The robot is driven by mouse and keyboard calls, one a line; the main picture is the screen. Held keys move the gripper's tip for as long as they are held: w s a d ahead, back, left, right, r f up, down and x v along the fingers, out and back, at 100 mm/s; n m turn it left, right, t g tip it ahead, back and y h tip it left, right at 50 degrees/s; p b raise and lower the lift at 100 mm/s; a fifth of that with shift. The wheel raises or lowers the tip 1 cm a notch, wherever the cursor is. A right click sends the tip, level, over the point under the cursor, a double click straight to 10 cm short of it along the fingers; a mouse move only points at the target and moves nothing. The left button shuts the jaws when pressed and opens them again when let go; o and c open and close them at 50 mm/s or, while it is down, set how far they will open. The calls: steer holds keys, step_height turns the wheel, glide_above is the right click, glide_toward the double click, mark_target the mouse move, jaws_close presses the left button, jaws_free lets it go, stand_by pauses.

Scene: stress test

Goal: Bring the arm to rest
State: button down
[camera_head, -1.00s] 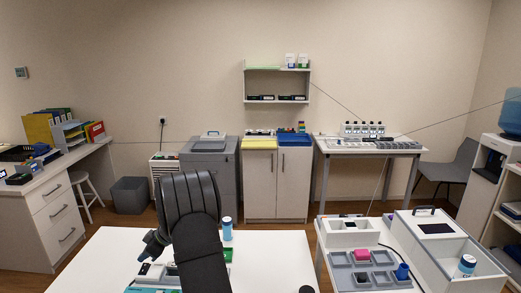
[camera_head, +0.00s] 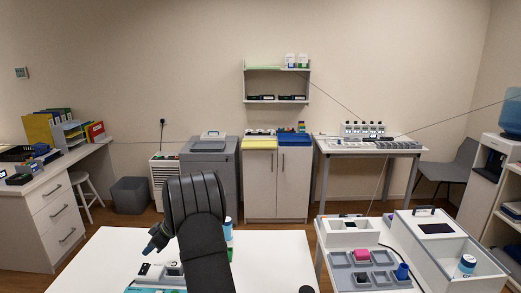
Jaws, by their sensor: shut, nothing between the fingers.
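My dark arm rises from the bottom middle over the white table (camera_head: 275,260). My gripper (camera_head: 150,249) shows at the arm's left side, small and dark, with its tip pointing down and to the left. It is shut and empty, above the table near its left part. The arm hides part of the table and of the things on it.
A blue-capped bottle (camera_head: 228,230) stands just right of my arm, partly hidden. Small white-and-black items (camera_head: 158,271) lie below my gripper. A side table at the right holds a grey tray (camera_head: 341,276) and a white box (camera_head: 440,268). The table's right part is mostly clear.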

steer(key=shift+s+a+f, duration=0.2)
steer(key=shift+a+f, duration=0.1)
steer(key=shift+a, duration=0.05)
steer(key=v, duration=0.8)
steer(key=shift+a+f, duration=0.15)
steer(key=x, duration=0.6)
steer(key=shift+s+a+f, duration=0.15)
steer(key=shift+a+f, duration=0.25)
steer(key=s+v, duration=0.1)
steer(key=v, duration=0.6)
steer(key=shift+s+t, duration=0.35)
steer(key=shift+t, duration=0.05)
